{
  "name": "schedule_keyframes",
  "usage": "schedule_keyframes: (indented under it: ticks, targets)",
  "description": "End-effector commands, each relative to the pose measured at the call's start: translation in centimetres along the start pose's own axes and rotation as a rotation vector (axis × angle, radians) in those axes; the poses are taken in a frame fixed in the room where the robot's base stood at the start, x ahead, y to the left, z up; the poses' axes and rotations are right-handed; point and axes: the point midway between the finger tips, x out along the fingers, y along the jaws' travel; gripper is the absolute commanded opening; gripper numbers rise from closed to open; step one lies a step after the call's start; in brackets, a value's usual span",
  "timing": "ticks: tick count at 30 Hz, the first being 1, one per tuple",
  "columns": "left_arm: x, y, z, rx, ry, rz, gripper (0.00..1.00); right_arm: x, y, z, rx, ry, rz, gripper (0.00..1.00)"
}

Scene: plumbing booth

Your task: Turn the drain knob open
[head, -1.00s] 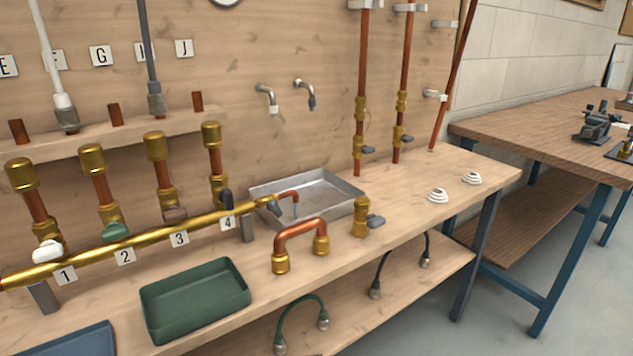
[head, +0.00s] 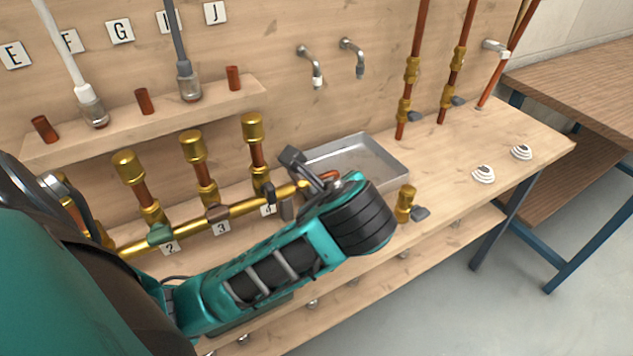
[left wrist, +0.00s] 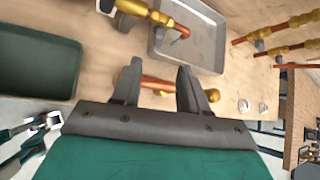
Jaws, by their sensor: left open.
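The brass manifold (head: 238,209) runs along the bench and ends at the grey metal tray (head: 396,165). Its end and copper outlet (left wrist: 181,29) also show at the top of the left wrist view. The drain knob at that end is hidden behind my gripper in the head view, and I cannot make it out clearly in the wrist view. My left gripper (head: 303,168) is over the bench front, close to the manifold end.
Upright brass-capped stubs with valve handles stand along the manifold. A green tray (left wrist: 38,62) lies left of the gripper. The right bench, with two white fittings (head: 483,174), is mostly clear.

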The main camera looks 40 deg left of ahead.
Motion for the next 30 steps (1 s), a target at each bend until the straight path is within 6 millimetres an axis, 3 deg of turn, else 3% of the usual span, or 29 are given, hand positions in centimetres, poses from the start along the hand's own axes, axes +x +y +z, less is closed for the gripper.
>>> schedule_keyframes:
  ticks: [14, 20, 24, 30]
  targets:
    - [2.9, 0.1, 0.3, 0.001, -0.01, 0.004, 0.44, -0.1, -0.1, 0.6, 0.0, -0.014, -0.003, 0.0]
    - [5.4, 0.2, 0.3, 0.0, -0.01, 0.006, 0.44, -0.1, -0.2, 0.6, -0.001, -0.014, -0.004, 0.0]
    - [8.5, 0.2, 0.1, -0.003, -0.003, 0.009, 0.44, -0.1, -0.2, 0.6, -0.001, -0.014, -0.005, 0.0]
    - [11.5, 0.2, 0.0, -0.003, -0.002, 0.007, 0.44, -0.1, -0.2, 0.6, -0.001, -0.014, -0.005, 0.0]
